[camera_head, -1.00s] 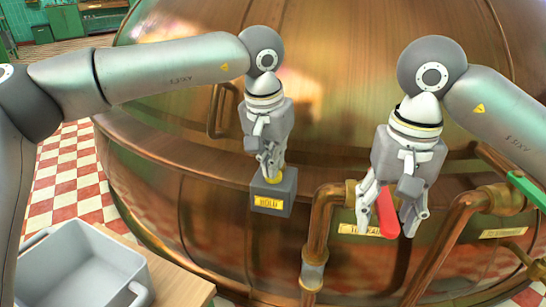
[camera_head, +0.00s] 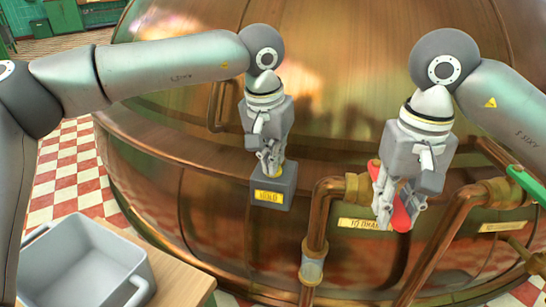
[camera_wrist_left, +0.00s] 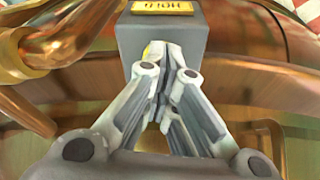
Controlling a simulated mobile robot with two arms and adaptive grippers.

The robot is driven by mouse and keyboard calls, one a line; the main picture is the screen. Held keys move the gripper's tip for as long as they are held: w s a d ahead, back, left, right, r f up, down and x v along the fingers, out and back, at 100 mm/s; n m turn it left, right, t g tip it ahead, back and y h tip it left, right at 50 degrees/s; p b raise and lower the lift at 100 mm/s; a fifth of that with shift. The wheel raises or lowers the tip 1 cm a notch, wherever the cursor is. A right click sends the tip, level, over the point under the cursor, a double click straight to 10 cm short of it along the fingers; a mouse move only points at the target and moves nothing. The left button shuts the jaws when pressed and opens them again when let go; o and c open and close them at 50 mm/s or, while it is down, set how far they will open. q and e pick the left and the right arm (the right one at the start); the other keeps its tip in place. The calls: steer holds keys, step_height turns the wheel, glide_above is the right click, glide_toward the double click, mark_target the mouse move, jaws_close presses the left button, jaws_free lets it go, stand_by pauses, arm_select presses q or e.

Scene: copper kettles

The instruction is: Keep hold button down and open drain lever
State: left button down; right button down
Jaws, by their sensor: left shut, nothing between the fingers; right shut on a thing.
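The grey hold box (camera_head: 283,196) with its yellow HOLD plate sits low on the kettle's front; it also shows in the left wrist view (camera_wrist_left: 188,32). My left gripper (camera_head: 271,170) is shut and empty, pointing down at the yellow button on top of the box. Its fingertips (camera_wrist_left: 166,52) mostly hide the button, so how far down it sits is unclear. The red drain lever (camera_head: 402,219) is on the copper pipework at right, above a yellow plate reading TO DRAIN (camera_head: 364,224). My right gripper (camera_head: 391,213) is shut on the lever and hides its middle.
Copper pipes (camera_head: 322,215) run down beside the lever. A green handle (camera_head: 527,187) is at far right. A grey bin (camera_head: 82,264) stands on a wooden table (camera_head: 184,284) at lower left. The checkered floor (camera_head: 71,180) is clear.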

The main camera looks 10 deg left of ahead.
steer(key=shift+w+d+n, duration=0.1)
steer(key=shift+d+n, duration=0.3)
steer(key=shift+n, duration=0.1)
steer(key=shift+w+d+n, duration=0.2)
steer(key=shift+d+n, duration=0.35)
steer(key=shift+n, duration=0.05)
steer(key=shift+w+d+n, duration=0.2)
steer(key=shift+d+n, duration=0.3)
steer(key=shift+n, duration=0.1)
steer(key=shift+w+d+n, duration=0.6)
steer(key=shift+d+n, duration=0.3)
steer(key=shift+n, duration=0.3)
steer(key=c, duration=1)
jaws_free()
steer(key=shift+c, duration=0.2)
